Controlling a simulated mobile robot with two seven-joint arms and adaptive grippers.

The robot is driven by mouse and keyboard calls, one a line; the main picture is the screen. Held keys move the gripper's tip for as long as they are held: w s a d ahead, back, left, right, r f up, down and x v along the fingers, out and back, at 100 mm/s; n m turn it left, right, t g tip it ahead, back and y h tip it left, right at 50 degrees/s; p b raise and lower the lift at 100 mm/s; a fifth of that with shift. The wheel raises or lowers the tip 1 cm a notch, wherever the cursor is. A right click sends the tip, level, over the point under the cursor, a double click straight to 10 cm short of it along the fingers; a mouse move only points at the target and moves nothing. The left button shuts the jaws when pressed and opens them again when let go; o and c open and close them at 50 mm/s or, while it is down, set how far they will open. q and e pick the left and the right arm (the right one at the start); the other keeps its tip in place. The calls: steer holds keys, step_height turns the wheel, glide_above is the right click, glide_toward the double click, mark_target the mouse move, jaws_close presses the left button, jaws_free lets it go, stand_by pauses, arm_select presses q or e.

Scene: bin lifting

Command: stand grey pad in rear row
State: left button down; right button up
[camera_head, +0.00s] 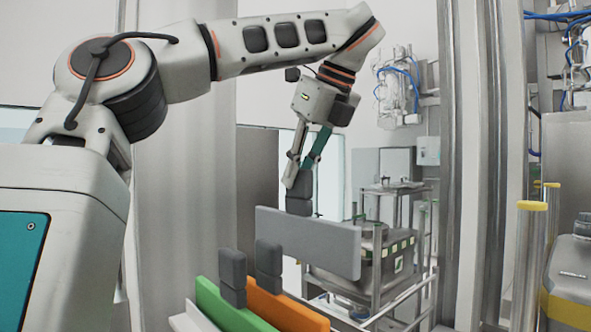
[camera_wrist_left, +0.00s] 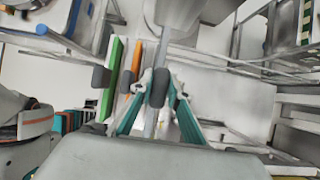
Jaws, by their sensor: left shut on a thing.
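The grey pad (camera_head: 310,240) hangs upright in the air in the head view, its broad face toward the camera. My left gripper (camera_head: 299,190) is shut on its dark grip block, above the pad's top edge. In the left wrist view, the grey pad (camera_wrist_left: 163,50) shows edge-on as a thin strip between the fingers of my left gripper (camera_wrist_left: 159,88). A green pad (camera_head: 226,310) and an orange pad (camera_head: 283,307) stand upright below and nearer the camera, each with a dark grip block. The pads' lower ends are cut off or hidden. My right gripper is out of view.
Behind the grey pad is a metal vessel in a frame (camera_head: 375,260). Yellow-topped posts (camera_head: 531,206) stand at right. The grey pad appears clear of the orange one.

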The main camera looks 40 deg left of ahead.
mark_target(298, 214)
arm_select(q)
step_height(298, 214, down, 2)
steer(key=shift+f, duration=1.6)
steer(key=shift+f+b, duration=0.3)
steer(key=shift+f, duration=0.1)
steer(key=shift+f+b, duration=0.35)
steer(key=shift+f, duration=0.25)
steer(key=shift+f+b, duration=0.35)
steer(key=shift+b, duration=0.1)
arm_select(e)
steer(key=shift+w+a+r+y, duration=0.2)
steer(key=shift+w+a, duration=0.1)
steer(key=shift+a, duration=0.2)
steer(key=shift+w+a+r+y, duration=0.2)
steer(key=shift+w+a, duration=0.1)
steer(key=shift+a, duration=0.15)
arm_select(q)
steer(key=shift+r, duration=0.1)
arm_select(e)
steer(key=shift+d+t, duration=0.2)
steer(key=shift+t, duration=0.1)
